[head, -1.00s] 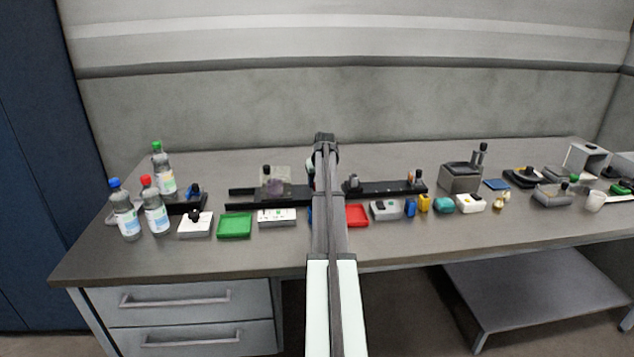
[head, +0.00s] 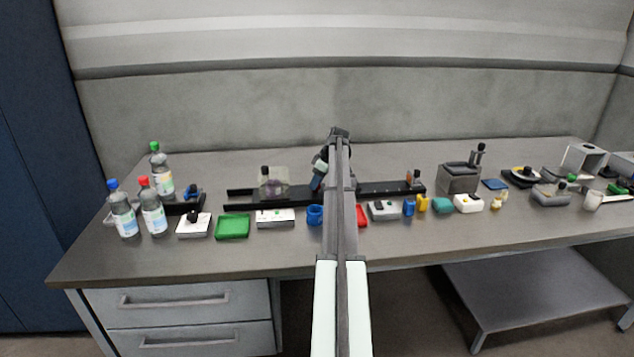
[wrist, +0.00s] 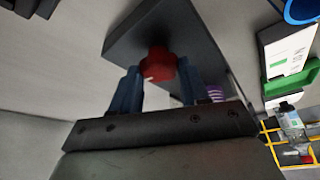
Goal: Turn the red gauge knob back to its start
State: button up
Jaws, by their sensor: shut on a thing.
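The red gauge knob (wrist: 158,65) shows in the wrist view, against a dark block or plate (wrist: 180,35). My gripper (wrist: 158,80) has its two blue fingers on either side of the knob and is shut on it. A small white mark shows on the knob's near edge. In the head view my gripper (head: 318,180) reaches down at the black rail (head: 290,200), partly behind my arm. The knob itself is hidden there.
A blue ring-shaped cup (head: 315,215), a white box (head: 275,217) and a green tray (head: 233,227) stand in front. A red tray (head: 362,214) is partly behind my arm. Bottles (head: 152,206) stand at the left. The table's front strip is clear.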

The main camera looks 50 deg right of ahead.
jog(key=shift+d+n, duration=0.1)
jog(key=shift+n, duration=0.5)
jog(key=shift+y, duration=0.3)
jog(key=o, duration=1.1)
jog(key=shift+c, duration=0.2)
jog(key=v, duration=1.3)
jog(key=shift+r, duration=0.4)
jog(key=shift+s, duration=0.1)
